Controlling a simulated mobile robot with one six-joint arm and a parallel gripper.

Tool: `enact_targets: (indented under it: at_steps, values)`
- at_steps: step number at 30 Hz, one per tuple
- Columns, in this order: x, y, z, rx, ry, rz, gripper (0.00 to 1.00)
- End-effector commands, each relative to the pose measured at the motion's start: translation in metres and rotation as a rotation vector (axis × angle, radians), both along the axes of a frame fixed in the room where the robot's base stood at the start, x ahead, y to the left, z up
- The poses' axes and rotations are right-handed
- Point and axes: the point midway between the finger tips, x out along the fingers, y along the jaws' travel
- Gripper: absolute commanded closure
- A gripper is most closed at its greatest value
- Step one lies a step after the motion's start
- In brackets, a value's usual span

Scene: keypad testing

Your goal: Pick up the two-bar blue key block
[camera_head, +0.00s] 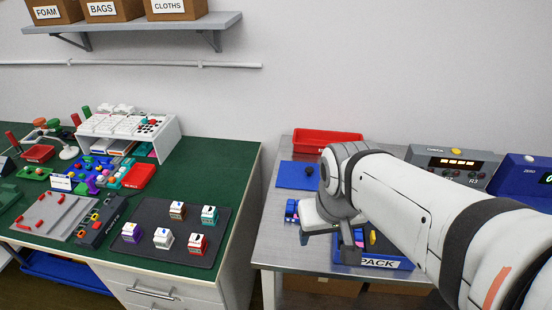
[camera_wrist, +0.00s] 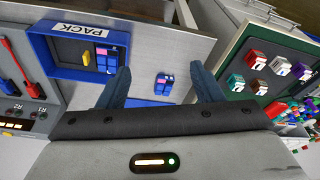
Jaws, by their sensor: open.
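A blue key block (camera_wrist: 164,84) with pink marks on one end lies on the metal table. In the wrist view it appears between my fingers and apart from both; its bars are too small to count surely. It also shows in the head view (camera_head: 291,211), just left of my gripper (camera_head: 326,240). My gripper (camera_wrist: 160,72) is open and empty above the table. A second blue block with a pink mark (camera_wrist: 106,58) sits in the blue PACK tray (camera_wrist: 65,72), beside a yellow piece (camera_wrist: 87,58).
A blue mat (camera_head: 296,176) and a red tray (camera_head: 327,142) lie at the back of the table. A grey control box (camera_head: 452,163) stands at right. A green bench (camera_head: 210,160) at left holds a dark mat with several coloured blocks; a gap separates it from the table.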

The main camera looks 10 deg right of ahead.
Motion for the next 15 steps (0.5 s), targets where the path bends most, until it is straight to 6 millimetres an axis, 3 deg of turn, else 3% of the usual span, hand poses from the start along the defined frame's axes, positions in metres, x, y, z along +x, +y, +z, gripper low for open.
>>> enact_targets:
  at_steps: [4, 7, 15]
  values:
    - [0.008, -0.001, -0.003, -0.007, 0.0, -0.015, 0.28]
    - [0.029, -0.006, -0.01, -0.025, -0.009, -0.055, 0.24]
    - [0.125, -0.011, -0.056, -0.07, -0.077, -0.201, 0.24]
